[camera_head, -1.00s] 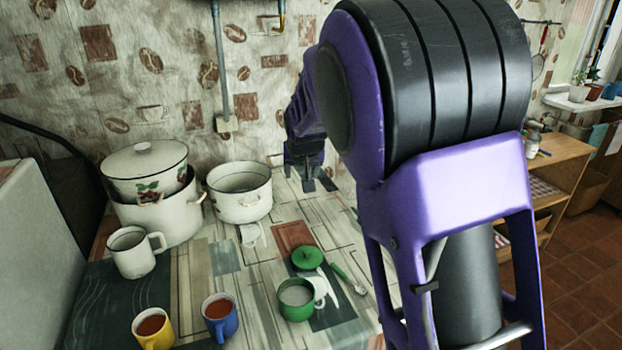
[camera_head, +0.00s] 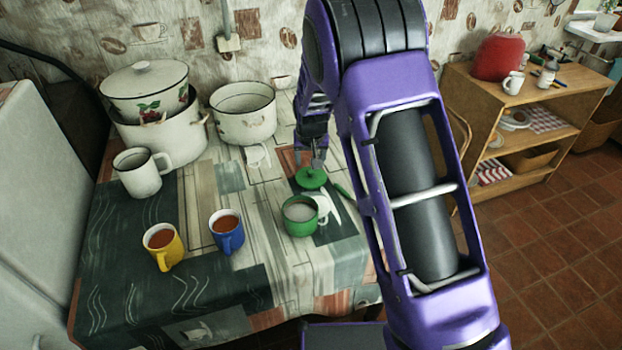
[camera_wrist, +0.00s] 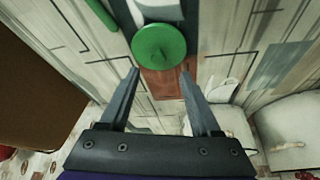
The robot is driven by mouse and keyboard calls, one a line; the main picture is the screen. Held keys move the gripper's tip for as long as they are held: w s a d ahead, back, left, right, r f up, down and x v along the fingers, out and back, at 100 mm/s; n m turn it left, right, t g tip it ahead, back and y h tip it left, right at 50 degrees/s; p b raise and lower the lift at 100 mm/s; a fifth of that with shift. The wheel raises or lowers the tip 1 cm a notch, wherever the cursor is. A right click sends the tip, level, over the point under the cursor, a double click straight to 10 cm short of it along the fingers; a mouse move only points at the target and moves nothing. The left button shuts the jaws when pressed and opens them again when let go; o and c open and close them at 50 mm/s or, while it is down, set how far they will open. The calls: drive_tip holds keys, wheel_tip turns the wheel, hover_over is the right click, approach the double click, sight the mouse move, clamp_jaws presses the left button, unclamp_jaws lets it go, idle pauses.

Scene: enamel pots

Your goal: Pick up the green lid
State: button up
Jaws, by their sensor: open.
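The green lid (camera_head: 311,178) lies on the table just behind the green pot (camera_head: 301,215). The lid is round with a small knob on top, and it also shows whole in the wrist view (camera_wrist: 159,46), beyond my fingertips. My gripper (camera_head: 318,164) is above the table at the lid's far side in the head view. In the wrist view my gripper (camera_wrist: 159,72) has its two fingers spread wide with nothing between them. I cannot tell exactly how high the fingertips are above the lid.
A spoon with a green handle (camera_head: 343,191) lies right of the lid. Blue (camera_head: 227,237) and yellow (camera_head: 163,247) mugs stand front left. A white mug (camera_head: 140,172) and white enamel pots (camera_head: 243,118) stand at the back left. A wooden shelf (camera_head: 540,90) is at the right.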

sight(311, 171)
drive_tip(key=x, duration=0.4)
drive_tip(key=shift+s+d+f, duration=0.15)
drive_tip(key=shift+s+f, duration=0.1)
drive_tip(key=shift+w+f+b, duration=0.25)
drive_tip(key=shift+f+b, duration=0.05)
drive_tip(key=shift+f, duration=0.15)
clamp_jaws()
